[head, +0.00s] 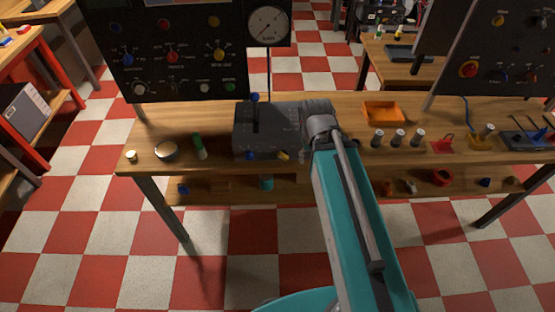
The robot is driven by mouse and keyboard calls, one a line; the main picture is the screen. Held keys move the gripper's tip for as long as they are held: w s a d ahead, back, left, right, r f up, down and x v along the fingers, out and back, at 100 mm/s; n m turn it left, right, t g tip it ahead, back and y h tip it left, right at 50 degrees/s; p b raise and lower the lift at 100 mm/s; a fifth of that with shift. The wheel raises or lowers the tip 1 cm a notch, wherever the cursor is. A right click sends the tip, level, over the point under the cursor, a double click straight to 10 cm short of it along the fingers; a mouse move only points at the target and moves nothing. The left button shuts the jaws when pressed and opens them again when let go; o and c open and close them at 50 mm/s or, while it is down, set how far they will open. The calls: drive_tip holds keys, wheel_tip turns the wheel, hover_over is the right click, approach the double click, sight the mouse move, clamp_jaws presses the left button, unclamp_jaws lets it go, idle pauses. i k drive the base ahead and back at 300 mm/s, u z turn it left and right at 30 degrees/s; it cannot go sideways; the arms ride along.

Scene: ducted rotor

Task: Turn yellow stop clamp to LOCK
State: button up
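A dark grey box-like unit (258,131) stands on the middle of the wooden bench, with a slot in its top and small markings. A small yellow piece (283,156) shows at its lower front edge and may be the yellow stop clamp. It is too small to tell which way it is turned, and no LOCK mark can be read. A blue knob (249,155) sits left of it. My teal arm reaches up from the bottom to the unit's right side. My gripper cannot be made out; the arm's dark joint covers that area.
A black panel (180,95) with coloured knobs and a dial gauge (268,24) stands behind the unit. An orange tray (382,112), several grey cylinders and a red holder (442,146) lie to the right. A green-capped bottle (199,147) and a round tin (166,151) stand left.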

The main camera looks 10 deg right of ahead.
sight(283, 155)
drive_tip(key=u, duration=1.1)
drive_tip(key=k, duration=0.65)
drive_tip(key=z, duration=1.7)
